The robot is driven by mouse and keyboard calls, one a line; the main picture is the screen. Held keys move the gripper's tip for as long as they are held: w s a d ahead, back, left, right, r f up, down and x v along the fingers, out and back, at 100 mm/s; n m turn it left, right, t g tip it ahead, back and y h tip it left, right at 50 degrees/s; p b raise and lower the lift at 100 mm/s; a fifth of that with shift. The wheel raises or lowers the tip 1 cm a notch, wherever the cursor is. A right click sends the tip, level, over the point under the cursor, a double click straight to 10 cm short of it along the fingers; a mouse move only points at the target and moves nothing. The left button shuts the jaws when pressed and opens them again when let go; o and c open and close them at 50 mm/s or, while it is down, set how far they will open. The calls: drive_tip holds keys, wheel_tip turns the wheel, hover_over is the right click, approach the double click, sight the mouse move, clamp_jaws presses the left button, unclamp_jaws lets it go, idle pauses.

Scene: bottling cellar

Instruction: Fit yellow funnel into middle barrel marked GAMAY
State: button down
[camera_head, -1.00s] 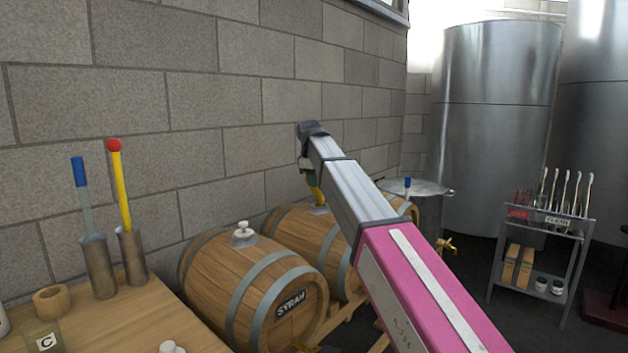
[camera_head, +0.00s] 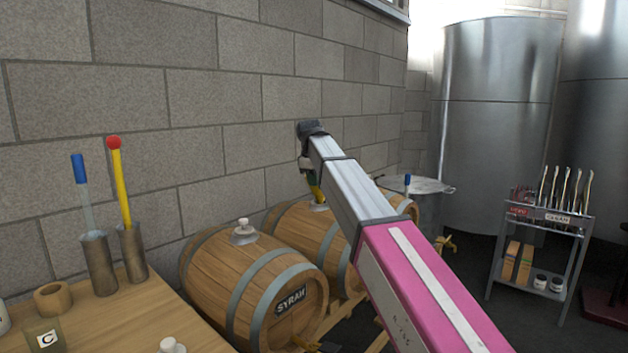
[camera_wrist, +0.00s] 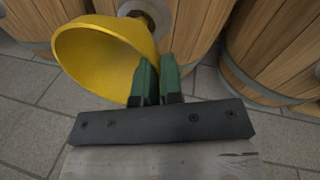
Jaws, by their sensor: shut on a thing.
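The yellow funnel (camera_wrist: 105,58) is large in the wrist view, its wide mouth tilted toward the camera. My gripper (camera_wrist: 158,78) has green fingers shut on the funnel's edge. Behind the funnel, a barrel (camera_wrist: 190,28) shows a pale round fitting around its bung hole; the funnel's spout is hard to make out against it. In the head view, the middle barrel (camera_head: 325,236) lies behind the SYRAH barrel, its label hidden by my arm. A sliver of the funnel (camera_head: 316,191) shows just above its top fitting. I cannot tell whether the spout is in the hole.
The SYRAH barrel (camera_head: 245,285), with a white bung on top, lies nearer. A third barrel (camera_head: 402,205) is partly hidden beyond. A block wall (camera_head: 200,110) runs close behind the barrels. A wooden table (camera_head: 130,315) with tool holders stands at left, a shelf cart (camera_head: 545,225) at right.

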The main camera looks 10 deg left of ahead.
drive_tip(key=shift+s+x, duration=0.25)
drive_tip(key=shift+x, duration=0.95)
idle(0.4)
drive_tip(key=shift+f, duration=0.1)
drive_tip(key=c, duration=0.7)
unclamp_jaws()
drive_tip(key=shift+a, duration=0.1)
drive_tip(key=shift+w+d+r+v, duration=0.1)
drive_tip(key=shift+w+v, duration=0.2)
drive_tip(key=shift+v, duration=1)
drive_tip(key=shift+w+d+r+v, duration=0.1)
drive_tip(key=shift+w+v, duration=0.2)
drive_tip(key=shift+v, duration=1)
drive_tip(key=shift+w+v, duration=0.3)
drive_tip(key=shift+v, duration=1)
